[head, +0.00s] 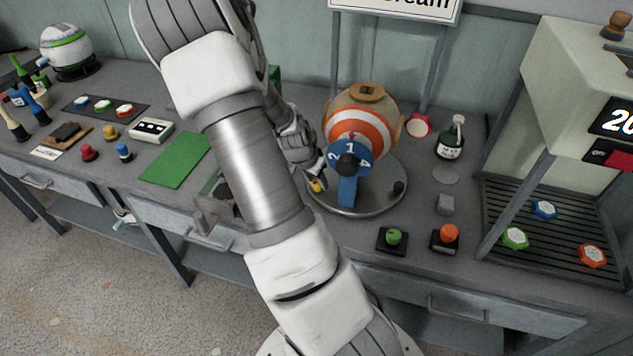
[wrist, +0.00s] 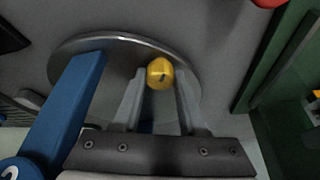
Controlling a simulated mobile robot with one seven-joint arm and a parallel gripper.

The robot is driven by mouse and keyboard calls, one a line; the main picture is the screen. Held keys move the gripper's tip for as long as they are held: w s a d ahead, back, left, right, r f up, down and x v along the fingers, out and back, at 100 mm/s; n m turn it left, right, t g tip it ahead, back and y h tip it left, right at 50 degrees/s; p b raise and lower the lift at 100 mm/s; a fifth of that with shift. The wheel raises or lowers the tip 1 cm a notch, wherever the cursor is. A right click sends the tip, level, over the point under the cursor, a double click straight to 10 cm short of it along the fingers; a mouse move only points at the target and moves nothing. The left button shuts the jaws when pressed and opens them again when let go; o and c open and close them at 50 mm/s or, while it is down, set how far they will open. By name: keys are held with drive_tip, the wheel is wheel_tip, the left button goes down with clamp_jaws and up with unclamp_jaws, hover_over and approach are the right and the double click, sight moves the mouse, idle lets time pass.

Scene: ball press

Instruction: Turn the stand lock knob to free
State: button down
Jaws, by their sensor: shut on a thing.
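A yellow knob (head: 316,186) sits at the left edge of the round metal stand (head: 372,205). It also shows in the wrist view (wrist: 160,73), with a small dark mark on its face. My gripper (wrist: 160,88) has one finger on each side of this knob and is shut on it. In the head view my gripper (head: 318,176) comes in from the left, partly hidden by my arm. An orange-and-white striped ball (head: 352,118) rests on the stand, with a blue numbered dial (head: 350,157) and a blue support (head: 347,192) in front.
A black knob (head: 398,187) is at the stand's right edge. Green (head: 394,237) and orange (head: 449,233) buttons stand in front, a dark bottle (head: 451,140) behind right. A green mat (head: 176,160) lies left. A machine with a slatted tray (head: 560,220) is at right.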

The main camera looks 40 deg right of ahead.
idle(0.3)
drive_tip(key=shift+c, duration=2.3)
unclamp_jaws()
drive_tip(key=shift+r, duration=0.15)
drive_tip(key=p+v, duration=0.5)
drive_tip(key=v, duration=1.2)
drive_tip(key=shift+p, duration=0.35)
drive_tip(key=shift+r, duration=0.1)
